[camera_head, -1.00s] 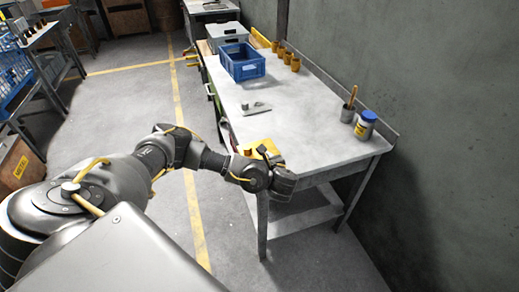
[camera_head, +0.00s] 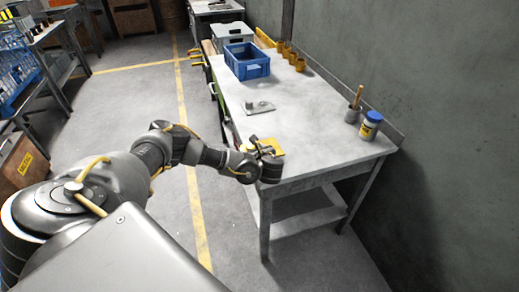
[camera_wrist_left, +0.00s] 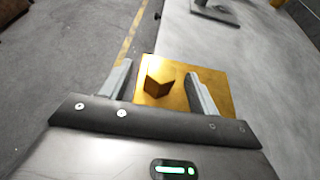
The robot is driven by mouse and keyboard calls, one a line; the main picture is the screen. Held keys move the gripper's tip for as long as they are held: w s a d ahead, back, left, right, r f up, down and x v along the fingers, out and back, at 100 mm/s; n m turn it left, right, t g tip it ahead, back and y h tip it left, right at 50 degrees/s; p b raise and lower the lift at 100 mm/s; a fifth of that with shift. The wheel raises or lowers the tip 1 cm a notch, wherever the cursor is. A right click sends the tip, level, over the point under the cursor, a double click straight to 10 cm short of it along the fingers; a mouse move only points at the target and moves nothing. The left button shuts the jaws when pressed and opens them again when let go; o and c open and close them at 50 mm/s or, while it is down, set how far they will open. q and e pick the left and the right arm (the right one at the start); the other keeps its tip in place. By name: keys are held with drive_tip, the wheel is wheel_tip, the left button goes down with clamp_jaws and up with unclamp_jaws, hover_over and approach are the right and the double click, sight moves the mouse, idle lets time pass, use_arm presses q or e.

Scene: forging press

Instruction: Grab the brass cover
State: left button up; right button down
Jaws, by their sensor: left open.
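The brass cover (camera_head: 272,146) is a flat golden plate lying near the front left corner of the grey workbench. In the left wrist view the brass cover (camera_wrist_left: 215,88) shows with a raised block on it. My left gripper (camera_head: 262,150) is at the cover, partly hiding it in the head view. In the left wrist view my left gripper (camera_wrist_left: 160,82) is open, its two fingers apart on either side of the raised block. I cannot tell whether the fingers touch the plate. My right gripper is not in view.
The workbench (camera_head: 310,120) carries a small metal plate (camera_head: 259,108), a blue crate (camera_head: 246,62), several brass cylinders (camera_head: 300,64), a grey cup (camera_head: 352,113) and a blue-lidded jar (camera_head: 371,125). A wall stands along the right. The middle of the bench is clear.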

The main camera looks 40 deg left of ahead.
use_arm(q)
drive_tip(key=shift+w, duration=0.1)
clamp_jaws()
idle(0.4)
drive_tip(key=shift+a, duration=0.1)
